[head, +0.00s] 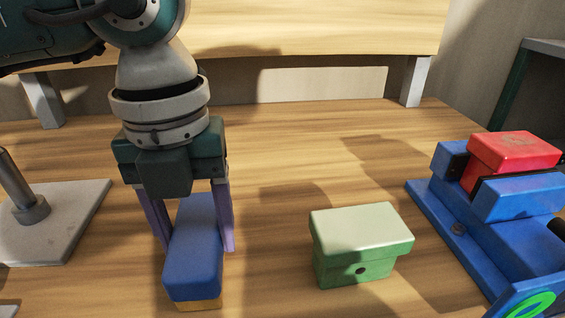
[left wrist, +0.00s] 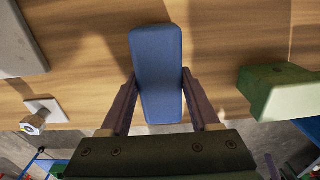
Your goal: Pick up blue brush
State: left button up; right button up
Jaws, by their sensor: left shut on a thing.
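The blue brush (head: 194,250) is a blue block with a thin tan strip along its lower edge. It is in the front left part of the table in the head view. My left gripper (head: 197,240) points down over it, with one purple finger on each side, shut on it. In the left wrist view the blue brush (left wrist: 157,75) lies between the two fingertips (left wrist: 158,80). I cannot tell whether its underside touches the table. My right gripper is not in view.
A green block (head: 361,243) stands right of the brush. A blue vise (head: 465,225) holding a red block (head: 514,152) is at the right. A grey plate with a metal post (head: 75,222) is at the left. A raised wooden shelf (head: 330,30) spans the back.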

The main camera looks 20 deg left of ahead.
aim_at(195, 227)
pick_arm(q)
grip_shut()
notch_tip(195, 227, up, 20)
jog(key=p, duration=0.3)
